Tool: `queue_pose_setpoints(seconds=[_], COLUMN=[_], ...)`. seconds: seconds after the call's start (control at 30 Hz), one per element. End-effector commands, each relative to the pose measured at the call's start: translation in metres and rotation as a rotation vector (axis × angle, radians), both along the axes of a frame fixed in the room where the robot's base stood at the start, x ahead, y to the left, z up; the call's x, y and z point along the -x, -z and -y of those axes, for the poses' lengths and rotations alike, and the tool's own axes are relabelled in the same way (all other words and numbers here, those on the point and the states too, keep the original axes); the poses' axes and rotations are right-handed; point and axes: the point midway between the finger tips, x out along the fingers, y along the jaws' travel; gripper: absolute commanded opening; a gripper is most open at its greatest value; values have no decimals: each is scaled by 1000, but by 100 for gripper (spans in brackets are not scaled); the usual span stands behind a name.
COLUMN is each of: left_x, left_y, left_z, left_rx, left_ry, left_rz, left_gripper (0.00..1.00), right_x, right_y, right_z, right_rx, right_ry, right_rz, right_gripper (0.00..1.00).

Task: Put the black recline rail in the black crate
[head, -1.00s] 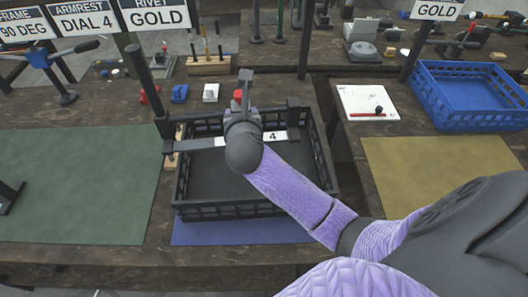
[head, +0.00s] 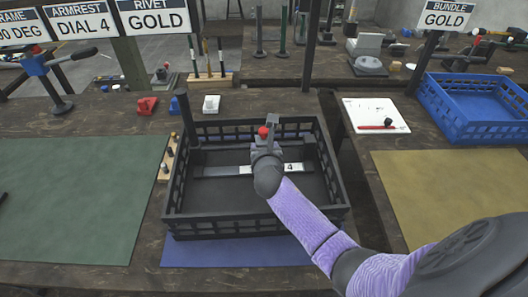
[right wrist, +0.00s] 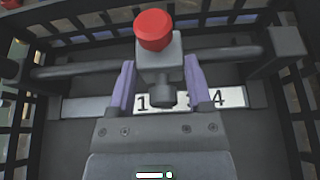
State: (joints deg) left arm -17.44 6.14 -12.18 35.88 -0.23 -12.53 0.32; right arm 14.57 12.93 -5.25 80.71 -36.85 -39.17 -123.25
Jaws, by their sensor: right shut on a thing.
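The black recline rail (head: 225,171) lies across the inside of the black crate (head: 250,214), below the rim. It has a dark rod, end blocks, a pale strip marked with numbers and a red knob. In the right wrist view the rail (right wrist: 85,70) runs from side to side above the dark crate floor. My right gripper (head: 266,150) is shut on its middle block, below the red knob; the fingers (right wrist: 160,85) show on both sides of that block. I cannot tell whether the rail touches the floor. My left gripper is not in view.
A blue mat (head: 235,253) lies under the crate, a green mat (head: 80,200) to the left and a yellow mat (head: 455,195) to the right. A blue crate (head: 475,105) and a white board (head: 375,116) stand at right. Small red and white blocks sit behind the black crate.

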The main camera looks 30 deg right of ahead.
Motion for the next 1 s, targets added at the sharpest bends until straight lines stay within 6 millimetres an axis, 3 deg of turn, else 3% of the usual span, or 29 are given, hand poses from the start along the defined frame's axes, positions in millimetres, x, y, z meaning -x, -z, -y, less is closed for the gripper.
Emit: queue_pose_setpoints(seconds=[0.2, 0.23, 0.37, 0.67, 0.77, 1.0], left_x=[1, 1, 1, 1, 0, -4], left_y=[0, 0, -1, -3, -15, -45], left_z=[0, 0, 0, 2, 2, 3], left_rx=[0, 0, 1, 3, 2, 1], left_ry=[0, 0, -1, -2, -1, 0], left_rz=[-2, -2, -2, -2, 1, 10], left_gripper=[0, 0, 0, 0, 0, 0], right_x=[0, 0, 0, 1, 14, 68], right_y=[1, 1, 0, -4, -13, -39], right_z=[0, 0, 0, 0, -8, -37], right_rx=[1, 0, 0, 0, 2, 0], right_ry=[0, 0, 0, 0, -1, -1], right_rz=[3, 1, 1, 1, -1, 0], right_gripper=[0, 71, 98, 100, 100, 100])
